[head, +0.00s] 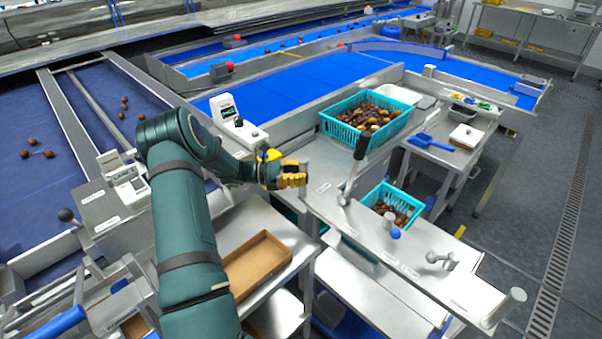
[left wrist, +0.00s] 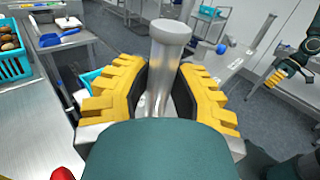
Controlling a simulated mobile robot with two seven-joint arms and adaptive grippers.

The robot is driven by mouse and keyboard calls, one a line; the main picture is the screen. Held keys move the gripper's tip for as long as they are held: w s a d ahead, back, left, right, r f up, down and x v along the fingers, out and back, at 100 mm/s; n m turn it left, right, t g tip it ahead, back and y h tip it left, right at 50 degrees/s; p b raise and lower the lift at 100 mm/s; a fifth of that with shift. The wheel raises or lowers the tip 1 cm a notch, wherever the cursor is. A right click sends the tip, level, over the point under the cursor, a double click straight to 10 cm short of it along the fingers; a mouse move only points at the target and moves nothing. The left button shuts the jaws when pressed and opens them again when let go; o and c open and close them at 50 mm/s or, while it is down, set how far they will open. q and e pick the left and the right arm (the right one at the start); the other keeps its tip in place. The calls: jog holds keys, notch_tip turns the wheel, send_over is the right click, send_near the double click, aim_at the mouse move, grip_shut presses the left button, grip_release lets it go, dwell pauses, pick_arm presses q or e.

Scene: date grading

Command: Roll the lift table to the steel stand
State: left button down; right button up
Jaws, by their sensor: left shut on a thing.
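My left gripper (head: 292,178) is at the left end of a long steel table (head: 322,187) with levers and small labels. In the left wrist view its yellow-padded fingers (left wrist: 158,82) are shut around an upright, flat-capped steel post (left wrist: 172,35). A low steel table (head: 283,222) carries a brown tray (head: 258,262). I cannot tell which table the post belongs to. My right gripper (left wrist: 283,76) shows small in the left wrist view.
A large turquoise crate of dates (head: 340,131) and a smaller one (head: 372,197) are close by the levers. Blue conveyor belts (head: 290,92) run behind. Grey floor (head: 535,190) with a drain grate (head: 562,240) is open at the right.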

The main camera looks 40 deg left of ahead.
pick_arm(q)
jog(key=shift+w+r, duration=0.1)
jog(key=shift+w, duration=0.05)
dwell(0.3)
jog(key=c, duration=1.1)
grip_release()
jog(key=o, duration=0.3)
jog(key=shift+w, duration=0.2)
jog(key=shift+s, duration=0.1)
jog(key=shift+s+a, duration=0.1)
jog(key=v, duration=1.2)
jog(key=shift+o, duration=0.3)
